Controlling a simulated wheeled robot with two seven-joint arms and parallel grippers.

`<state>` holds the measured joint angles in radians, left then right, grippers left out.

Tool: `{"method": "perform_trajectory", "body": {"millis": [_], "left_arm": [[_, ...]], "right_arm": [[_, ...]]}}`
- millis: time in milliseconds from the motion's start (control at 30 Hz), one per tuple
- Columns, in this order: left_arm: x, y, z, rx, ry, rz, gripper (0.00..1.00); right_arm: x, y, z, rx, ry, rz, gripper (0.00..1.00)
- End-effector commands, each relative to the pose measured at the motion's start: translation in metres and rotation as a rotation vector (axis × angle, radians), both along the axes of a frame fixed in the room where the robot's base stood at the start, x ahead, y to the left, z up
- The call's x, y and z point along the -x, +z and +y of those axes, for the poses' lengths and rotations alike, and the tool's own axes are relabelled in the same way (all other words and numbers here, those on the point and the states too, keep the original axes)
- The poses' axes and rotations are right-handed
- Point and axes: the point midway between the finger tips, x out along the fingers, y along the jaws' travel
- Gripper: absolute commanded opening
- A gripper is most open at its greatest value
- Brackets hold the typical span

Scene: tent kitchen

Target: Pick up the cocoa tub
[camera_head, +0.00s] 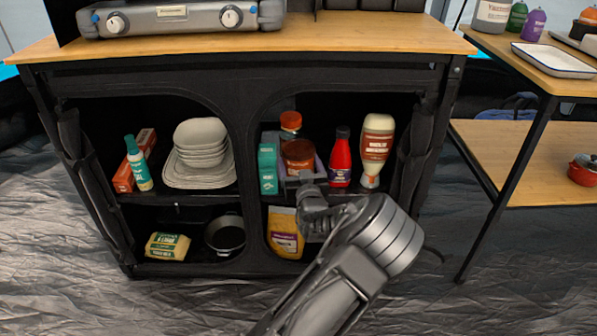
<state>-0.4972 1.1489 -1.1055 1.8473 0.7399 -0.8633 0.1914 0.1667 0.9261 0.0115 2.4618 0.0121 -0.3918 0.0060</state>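A tub with a brown lid (299,150), which looks like the cocoa tub, stands on the upper shelf of the cabinet's right compartment. Its lower part is hidden behind my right gripper (302,178). This gripper reaches in from the front, directly before the tub. Its fingers point into the shelf and are partly hidden, so I cannot tell whether they touch the tub or how far apart they are. My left gripper is not in view.
A teal box (267,169) stands close left of the tub, an orange-lidded jar (290,126) behind it. A red bottle (341,158) and a cream-coloured bottle (376,150) stand to the right. A yellow bag (285,232) is below. The cabinet's centre divider (246,185) is near on the left.

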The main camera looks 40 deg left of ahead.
Motion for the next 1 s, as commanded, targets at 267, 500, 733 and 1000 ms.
{"method": "perform_trajectory", "body": {"millis": [267,500,733,1000], "left_arm": [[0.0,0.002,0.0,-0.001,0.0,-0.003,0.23],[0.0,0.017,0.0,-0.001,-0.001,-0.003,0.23],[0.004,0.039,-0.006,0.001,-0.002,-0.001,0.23],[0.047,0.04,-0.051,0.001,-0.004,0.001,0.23]], "right_arm": [[0.0,0.001,0.0,0.0,0.0,0.0,0.0],[0.001,0.009,0.0,0.001,0.001,0.001,0.0],[0.004,0.024,0.001,0.004,0.004,0.003,0.0],[0.007,0.044,0.0,0.002,0.007,0.011,0.0]]}}
